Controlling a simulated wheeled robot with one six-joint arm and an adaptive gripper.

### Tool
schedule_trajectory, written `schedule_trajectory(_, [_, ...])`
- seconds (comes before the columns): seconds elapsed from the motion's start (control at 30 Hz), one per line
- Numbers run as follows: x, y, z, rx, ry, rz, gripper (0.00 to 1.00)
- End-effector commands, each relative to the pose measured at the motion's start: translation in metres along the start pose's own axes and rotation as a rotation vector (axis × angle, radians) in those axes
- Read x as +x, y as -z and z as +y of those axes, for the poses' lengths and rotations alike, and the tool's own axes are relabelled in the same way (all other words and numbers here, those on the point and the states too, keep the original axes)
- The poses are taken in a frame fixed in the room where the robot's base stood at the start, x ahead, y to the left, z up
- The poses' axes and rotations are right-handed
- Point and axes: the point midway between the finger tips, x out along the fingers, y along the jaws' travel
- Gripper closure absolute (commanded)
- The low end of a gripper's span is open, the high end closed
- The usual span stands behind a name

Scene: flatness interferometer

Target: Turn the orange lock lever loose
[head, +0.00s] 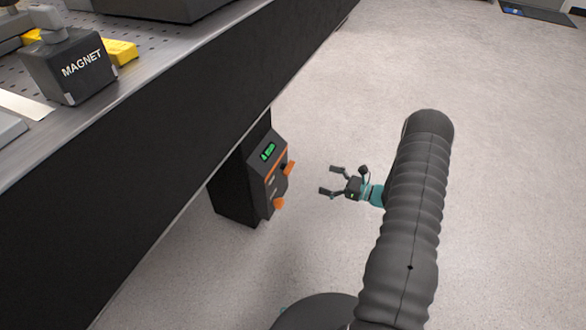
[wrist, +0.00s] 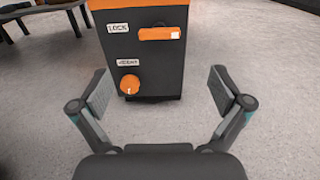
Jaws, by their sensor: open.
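The orange lock lever (wrist: 158,34) lies level on the face of a dark box, to the right of a LOCK label (wrist: 117,28). It has a white patch at its right end. In the head view the lever (head: 289,167) sticks out from the box's upper right side. My gripper (wrist: 158,90) is open and empty, with a finger on each side of the box in the picture. In the head view my gripper (head: 325,180) is to the right of the box, apart from it and facing it.
An orange round knob (wrist: 129,84) sits below the lever on the dark box (head: 238,185), which has a green display (head: 268,151). The box stands below the edge of a large dark table (head: 150,140). A MAGNET block (head: 70,68) sits on top.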

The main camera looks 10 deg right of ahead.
Motion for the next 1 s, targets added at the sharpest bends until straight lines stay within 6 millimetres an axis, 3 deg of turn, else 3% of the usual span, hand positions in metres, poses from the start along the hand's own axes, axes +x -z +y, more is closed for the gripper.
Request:
schedule_trajectory(0.6, [0.107, -0.001, 0.002, 0.000, -0.006, 0.001, 0.00])
schedule_trajectory(0.8, [0.124, 0.000, 0.001, -0.001, -0.004, 0.001, 0.00])
schedule_trajectory(1.0, [0.128, 0.000, 0.001, -0.001, -0.002, 0.001, 0.00])
